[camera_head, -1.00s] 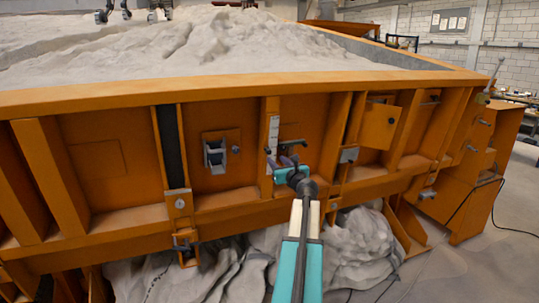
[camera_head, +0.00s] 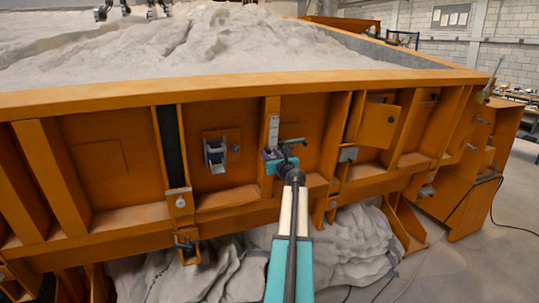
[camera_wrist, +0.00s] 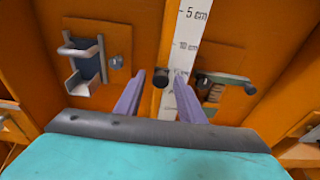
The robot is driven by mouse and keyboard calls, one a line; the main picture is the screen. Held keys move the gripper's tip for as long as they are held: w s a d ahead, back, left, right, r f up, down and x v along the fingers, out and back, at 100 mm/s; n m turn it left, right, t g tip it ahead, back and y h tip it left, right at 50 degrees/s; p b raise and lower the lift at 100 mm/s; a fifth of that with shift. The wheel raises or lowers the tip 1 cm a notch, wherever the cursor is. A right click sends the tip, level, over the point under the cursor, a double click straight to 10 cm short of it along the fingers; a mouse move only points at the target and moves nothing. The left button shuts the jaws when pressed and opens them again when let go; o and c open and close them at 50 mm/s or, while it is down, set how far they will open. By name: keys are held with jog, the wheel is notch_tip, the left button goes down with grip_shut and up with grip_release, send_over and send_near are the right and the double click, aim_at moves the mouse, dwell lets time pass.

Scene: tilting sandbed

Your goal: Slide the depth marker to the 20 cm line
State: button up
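The depth scale (camera_wrist: 190,30) is a white vertical strip on the orange wall, with "5 cm" above "10 cm" and numbers growing downward. It also shows in the head view (camera_head: 273,130). A small black knob (camera_wrist: 163,77), apparently the depth marker, sits at the strip's left edge a little below the 10 cm label. My gripper (camera_wrist: 160,73) is open, its two purple fingers on either side of the knob with gaps visible. In the head view my gripper (camera_head: 279,158) covers the strip's lower part. The 20 cm line is not visible.
A metal latch bracket (camera_wrist: 84,60) is left of the fingers. A black-handled lever (camera_wrist: 228,81) with a spring stands close right of the right finger. Orange ribs (camera_head: 331,130) project from the wall. The bed above holds sand (camera_head: 190,50); a grey cloth (camera_head: 350,250) lies below.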

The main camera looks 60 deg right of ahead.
grip_shut()
jog(key=shift+f, duration=0.1)
jog(key=f+b, duration=0.2)
jog(key=f, duration=0.1)
jog(key=f+b, duration=0.1)
jog(key=shift+w+d+f, duration=0.25)
jog(key=shift+w+f, duration=0.05)
jog(key=shift+w, duration=0.05)
dwell(0.4)
grip_release()
